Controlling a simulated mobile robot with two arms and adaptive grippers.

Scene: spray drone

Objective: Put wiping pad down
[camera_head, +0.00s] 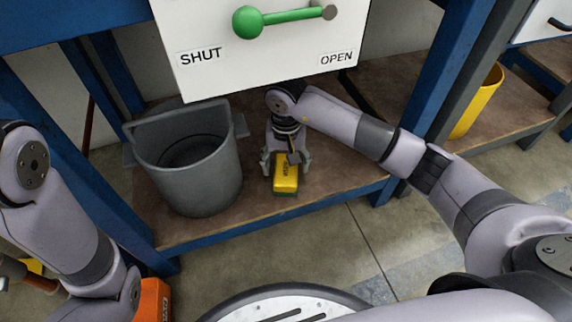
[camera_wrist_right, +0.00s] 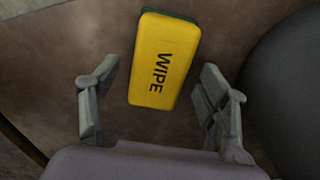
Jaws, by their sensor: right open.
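The yellow wiping pad (camera_head: 286,178), with a dark green underside, lies on the brown lower shelf (camera_head: 335,185) near its front edge. The right wrist view shows its yellow top marked WIPE (camera_wrist_right: 163,60).
A grey bucket (camera_head: 190,180) stands on the shelf just left of the pad. A white panel (camera_head: 255,70) with a green lever (camera_head: 290,17) and SHUT and OPEN labels hangs above. Blue posts (camera_head: 430,90) frame the shelf. A yellow container (camera_head: 478,105) stands at the right.

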